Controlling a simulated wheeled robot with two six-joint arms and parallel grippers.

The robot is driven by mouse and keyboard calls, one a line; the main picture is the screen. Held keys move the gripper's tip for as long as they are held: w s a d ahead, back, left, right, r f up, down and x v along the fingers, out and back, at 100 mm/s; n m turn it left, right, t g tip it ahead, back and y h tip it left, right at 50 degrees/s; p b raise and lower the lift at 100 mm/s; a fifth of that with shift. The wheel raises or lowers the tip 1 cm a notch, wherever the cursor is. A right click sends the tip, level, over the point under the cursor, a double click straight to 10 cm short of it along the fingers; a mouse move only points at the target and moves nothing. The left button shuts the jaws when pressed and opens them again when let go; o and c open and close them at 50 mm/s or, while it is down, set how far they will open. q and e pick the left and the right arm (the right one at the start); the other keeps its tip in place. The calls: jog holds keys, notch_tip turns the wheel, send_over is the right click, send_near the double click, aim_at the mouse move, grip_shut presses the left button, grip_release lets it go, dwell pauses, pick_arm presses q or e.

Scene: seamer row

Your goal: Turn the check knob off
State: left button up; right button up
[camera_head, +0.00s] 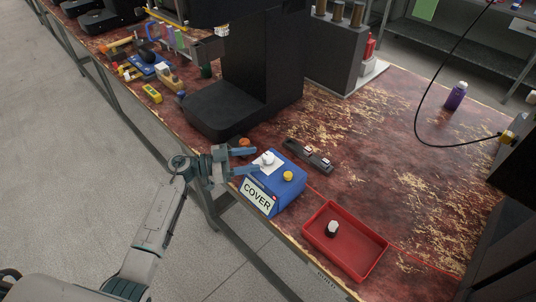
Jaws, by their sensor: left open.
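A blue control box (288,191) with a "COVER" label stands near the front edge of the worn red bench. A white round knob (268,158) sits on its top, on a pale plate, and a yellow button (288,176) is nearer to the label. My left gripper (250,161) is open at the box's left edge, with its blue fingers pointing right towards the white knob. The fingers appear close to the knob; I cannot tell whether they touch it. A second knob, white and black (332,229), is in the red tray. My right gripper is not in view.
The red tray (373,241) lies right of the box. A dark strip with small switches (308,155) is behind the box. A large black machine (262,75) rises behind left. A purple bottle (456,96) stands at the far right. Tools lie at the upper left.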

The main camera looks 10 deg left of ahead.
aim_at(268, 155)
pick_arm(q)
jog(key=x, duration=0.6)
jog(key=shift+p, duration=0.35)
